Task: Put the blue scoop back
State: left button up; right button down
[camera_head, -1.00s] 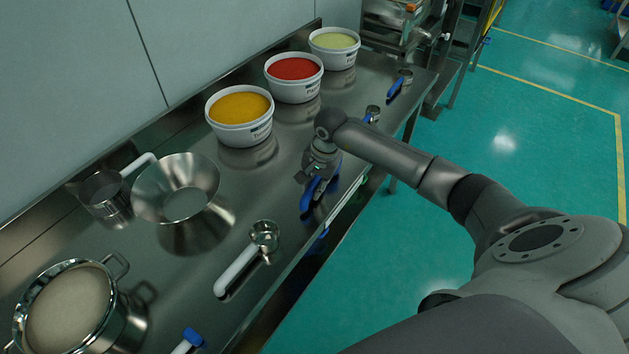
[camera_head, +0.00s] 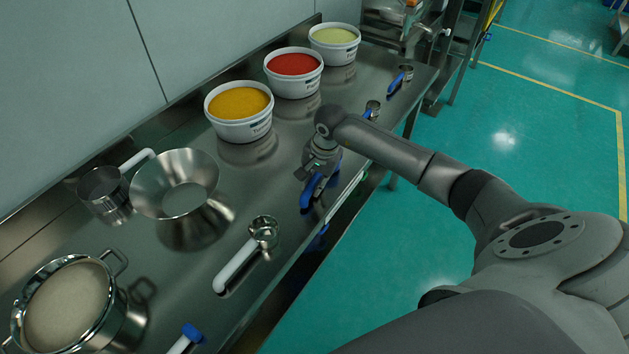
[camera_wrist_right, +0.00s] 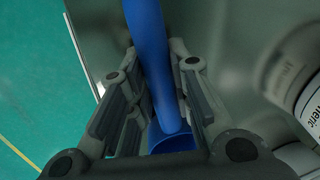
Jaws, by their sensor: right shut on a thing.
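The blue scoop (camera_head: 307,194) is at the front edge of the steel table, partly hidden below my right gripper (camera_head: 316,178). In the right wrist view, its blue handle (camera_wrist_right: 150,55) runs down between the two fingers of my right gripper (camera_wrist_right: 158,115), which is shut on it. A blue round part shows at the bottom of that view, partly covered by the gripper. I cannot tell whether the scoop touches the table. My left gripper is not in view.
Tubs of yellow (camera_head: 240,126), red (camera_head: 294,84) and pale green powder (camera_head: 334,52) line the back. Two blue-handled metal scoops (camera_head: 400,80) (camera_head: 372,110) lie to the right. A white-handled scoop (camera_head: 240,262), funnel (camera_head: 160,185) and pot (camera_head: 120,310) stand left.

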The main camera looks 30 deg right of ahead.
jog(key=c, duration=1.2)
grip_release()
jog(key=shift+c, duration=0.2)
jog(key=o, duration=0.5)
jog(key=shift+r, duration=0.1)
jog(key=shift+r+p, duration=1.75)
jog(key=shift+r, duration=1.7)
